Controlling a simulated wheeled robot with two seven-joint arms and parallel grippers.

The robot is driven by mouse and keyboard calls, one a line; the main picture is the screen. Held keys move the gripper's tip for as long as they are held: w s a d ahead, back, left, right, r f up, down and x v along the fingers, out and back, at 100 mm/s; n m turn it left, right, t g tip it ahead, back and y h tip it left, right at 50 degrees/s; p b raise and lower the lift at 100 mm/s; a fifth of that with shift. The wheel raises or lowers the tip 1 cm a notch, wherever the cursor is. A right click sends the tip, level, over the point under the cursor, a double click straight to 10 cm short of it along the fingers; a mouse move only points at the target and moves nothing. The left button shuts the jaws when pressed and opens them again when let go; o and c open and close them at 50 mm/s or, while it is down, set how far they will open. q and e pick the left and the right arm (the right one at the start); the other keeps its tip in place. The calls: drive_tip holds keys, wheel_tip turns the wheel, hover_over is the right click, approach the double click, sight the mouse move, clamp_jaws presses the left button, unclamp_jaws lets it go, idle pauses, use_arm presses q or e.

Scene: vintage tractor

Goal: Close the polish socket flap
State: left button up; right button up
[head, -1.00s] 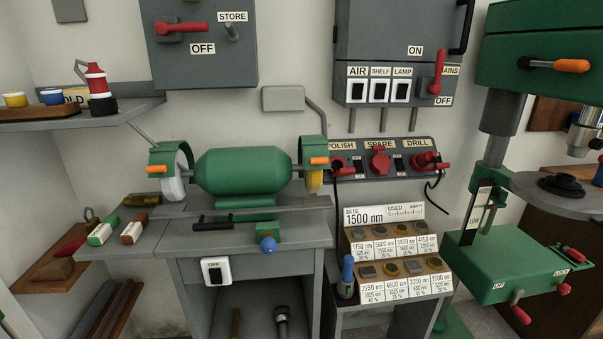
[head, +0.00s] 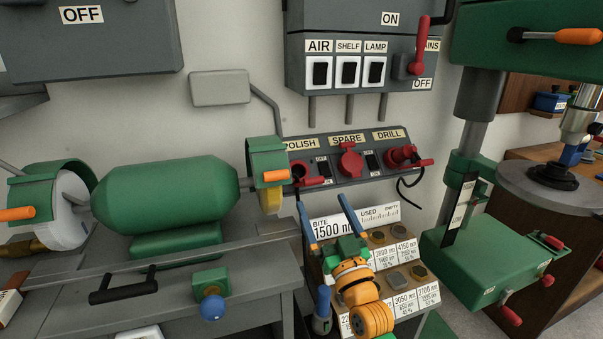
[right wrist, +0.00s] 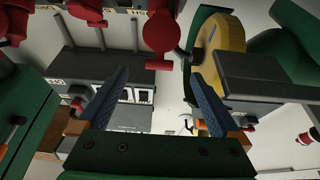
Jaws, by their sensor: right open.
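The polish socket (head: 299,172) is red and sits at the left end of the grey socket panel, under the POLISH label. A red piece sticks out from it to the right; I cannot tell clearly how far its flap stands open. My right gripper (head: 320,200) is open and empty, with its blue fingers pointing up, just below and in front of the panel. In the right wrist view the open fingers (right wrist: 158,72) show with nothing between them. A red disc (right wrist: 160,30) is beyond them; I cannot tell surely which socket it belongs to. My left gripper is out of view.
The spare socket (head: 351,162) and drill socket (head: 401,155) are right of the polish socket. The green grinder (head: 165,195) stands close on the left. A rack of labelled bits (head: 403,235) is under my gripper. The drill press (head: 475,250) is at the right.

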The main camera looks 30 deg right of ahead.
sight(315, 184)
drive_tip(key=x, duration=0.3)
drive_tip(key=r+p+x, duration=0.1)
drive_tip(key=x, duration=0.2)
drive_tip(key=shift+w+d+r, duration=0.1)
drive_tip(key=shift+w+d, duration=0.05)
drive_tip(key=shift+w, duration=0.45)
drive_tip(key=shift+s, duration=0.15)
drive_tip(key=shift+c, duration=0.9)
clamp_jaws()
